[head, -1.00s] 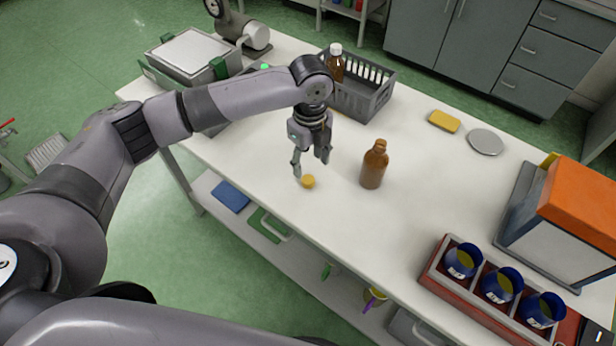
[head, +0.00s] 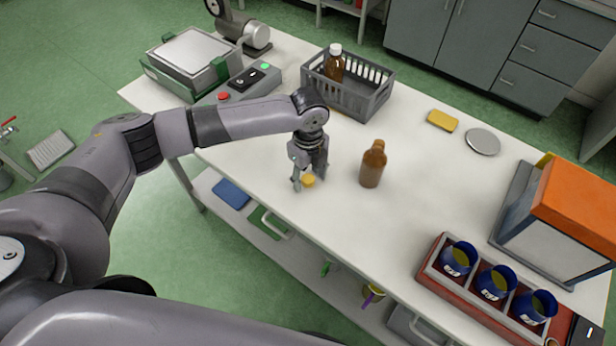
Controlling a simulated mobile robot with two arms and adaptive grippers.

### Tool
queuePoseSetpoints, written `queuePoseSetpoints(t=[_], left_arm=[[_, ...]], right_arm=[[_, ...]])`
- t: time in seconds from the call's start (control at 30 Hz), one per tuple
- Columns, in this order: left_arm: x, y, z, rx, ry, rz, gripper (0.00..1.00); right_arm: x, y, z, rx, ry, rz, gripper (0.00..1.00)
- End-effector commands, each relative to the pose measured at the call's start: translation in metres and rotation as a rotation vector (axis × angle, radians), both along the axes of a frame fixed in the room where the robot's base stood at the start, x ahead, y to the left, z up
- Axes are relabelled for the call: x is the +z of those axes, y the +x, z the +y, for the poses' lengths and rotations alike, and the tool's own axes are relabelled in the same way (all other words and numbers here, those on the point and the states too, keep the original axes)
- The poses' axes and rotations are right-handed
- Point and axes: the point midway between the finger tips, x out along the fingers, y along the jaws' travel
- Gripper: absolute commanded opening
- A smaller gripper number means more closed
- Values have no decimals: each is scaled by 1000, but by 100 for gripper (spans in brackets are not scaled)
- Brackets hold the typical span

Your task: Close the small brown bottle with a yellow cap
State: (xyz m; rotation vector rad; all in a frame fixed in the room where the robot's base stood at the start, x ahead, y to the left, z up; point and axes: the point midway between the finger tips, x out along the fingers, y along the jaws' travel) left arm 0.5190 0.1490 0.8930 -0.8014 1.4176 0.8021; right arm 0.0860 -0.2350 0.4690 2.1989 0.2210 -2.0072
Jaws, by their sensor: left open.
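The small brown bottle (head: 372,167) stands upright and without a cap on the white table, right of my left gripper. The yellow cap (head: 309,181) lies on the table near its front edge. My left gripper (head: 310,184) points down with its fingers open, one on each side of the cap, low at the table top. I cannot tell whether the fingers touch the cap. My right gripper is not in view.
A grey crate (head: 377,103) holding a white-capped brown bottle (head: 334,64) stands behind. A yellow sponge (head: 442,120) and a grey disc (head: 483,142) lie at the back right. A red rack (head: 428,271) with blue cups and an orange-topped box (head: 577,199) stand right. The table around the bottle is clear.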

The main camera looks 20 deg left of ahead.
Motion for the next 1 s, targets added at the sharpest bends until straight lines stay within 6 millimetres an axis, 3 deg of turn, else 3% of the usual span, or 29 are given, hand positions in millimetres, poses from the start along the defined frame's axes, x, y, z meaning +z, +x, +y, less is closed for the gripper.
queuePoseSetpoints(t=[0.23,0.7,1.0], left_arm=[[0,0,0,0,0,0,49],[1,0,0,1,0,0,18],[2,0,0,1,0,0,17]], right_arm=[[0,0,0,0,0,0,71],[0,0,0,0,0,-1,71],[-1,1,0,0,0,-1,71]])
